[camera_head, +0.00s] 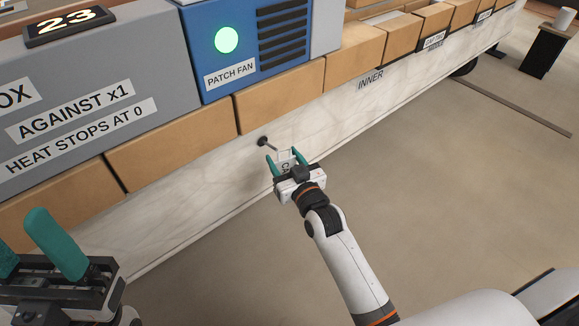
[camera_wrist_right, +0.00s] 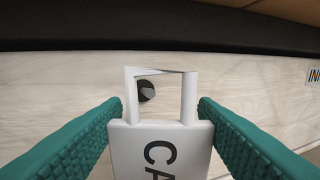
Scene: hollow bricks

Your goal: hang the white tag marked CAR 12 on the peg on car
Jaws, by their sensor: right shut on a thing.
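The white tag (camera_head: 286,161) is held in my right gripper (camera_head: 283,158), whose green fingers are shut on it. In the right wrist view the tag (camera_wrist_right: 160,150) shows the letters "CA" and a square open loop at its top; the rest of the marking is out of sight. The dark peg (camera_head: 262,141) sticks out of the pale side of the car (camera_head: 205,165), just beyond the fingertips. In the wrist view the peg's end (camera_wrist_right: 146,91) shows through the loop, left of its middle. I cannot tell whether it has entered. My left gripper (camera_head: 27,240) is open and empty at lower left.
Brown bricks (camera_head: 280,98) line the car's top edge, beneath a grey box (camera_head: 85,85) and a blue patch fan unit (camera_head: 235,45). A dark stand with a white cup (camera_head: 566,18) is at far upper right.

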